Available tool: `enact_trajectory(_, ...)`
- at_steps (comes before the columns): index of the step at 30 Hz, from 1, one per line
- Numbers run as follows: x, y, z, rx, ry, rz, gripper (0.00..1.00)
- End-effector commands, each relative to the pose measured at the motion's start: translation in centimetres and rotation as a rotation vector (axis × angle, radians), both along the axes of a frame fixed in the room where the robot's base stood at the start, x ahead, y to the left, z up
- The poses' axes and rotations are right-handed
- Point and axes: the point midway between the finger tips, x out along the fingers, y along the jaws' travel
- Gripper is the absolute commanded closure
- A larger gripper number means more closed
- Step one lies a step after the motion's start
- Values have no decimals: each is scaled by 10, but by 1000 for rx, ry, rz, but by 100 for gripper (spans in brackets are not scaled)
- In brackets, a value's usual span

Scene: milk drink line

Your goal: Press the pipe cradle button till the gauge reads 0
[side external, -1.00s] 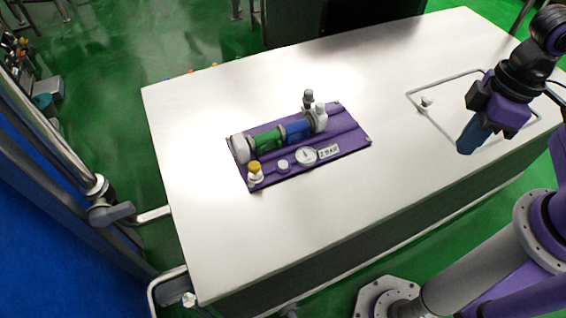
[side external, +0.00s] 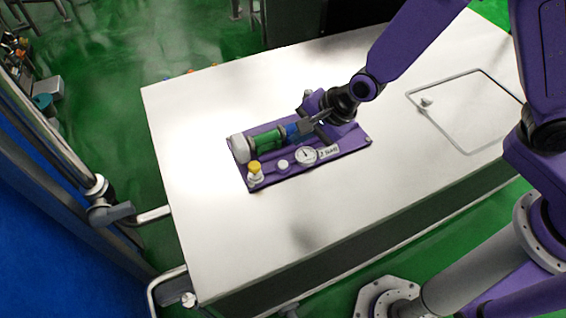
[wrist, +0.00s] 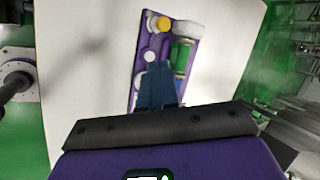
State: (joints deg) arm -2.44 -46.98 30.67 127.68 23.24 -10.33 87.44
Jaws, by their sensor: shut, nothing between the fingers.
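The purple pipe cradle plate (side external: 290,178) lies on the white table and holds a green and blue pipe (side external: 266,140). At its front left is a yellow-capped button (side external: 254,167) on a white base, also in the wrist view (wrist: 164,23). A small white round knob (side external: 282,165) sits between it and the white dial gauge (side external: 306,155). The gauge's dark needle is too small to read. My gripper (side external: 303,128) is shut and empty, over the right part of the pipe. In the wrist view its blue fingers (wrist: 158,67) hide part of the plate, beside the green pipe (wrist: 181,62).
The white table (side external: 230,235) is clear in front of and left of the plate. A framed hatch outline with a small knob (side external: 426,102) lies at the table's right. A label (side external: 330,150) sits beside the gauge.

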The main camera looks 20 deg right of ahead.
Motion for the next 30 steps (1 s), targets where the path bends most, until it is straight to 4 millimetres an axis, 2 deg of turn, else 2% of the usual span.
enact_trajectory(1, 8, 4, -10, 26, 5, -86, 100)
enact_trajectory(9, 51, 12, -49, 217, -11, -548, 100)
enact_trajectory(15, 69, 7, -71, 345, -43, -804, 100)
enact_trajectory(21, 77, 2, -80, 417, -65, -926, 100)
enact_trajectory(30, 78, 1, -81, 430, -70, -947, 100)
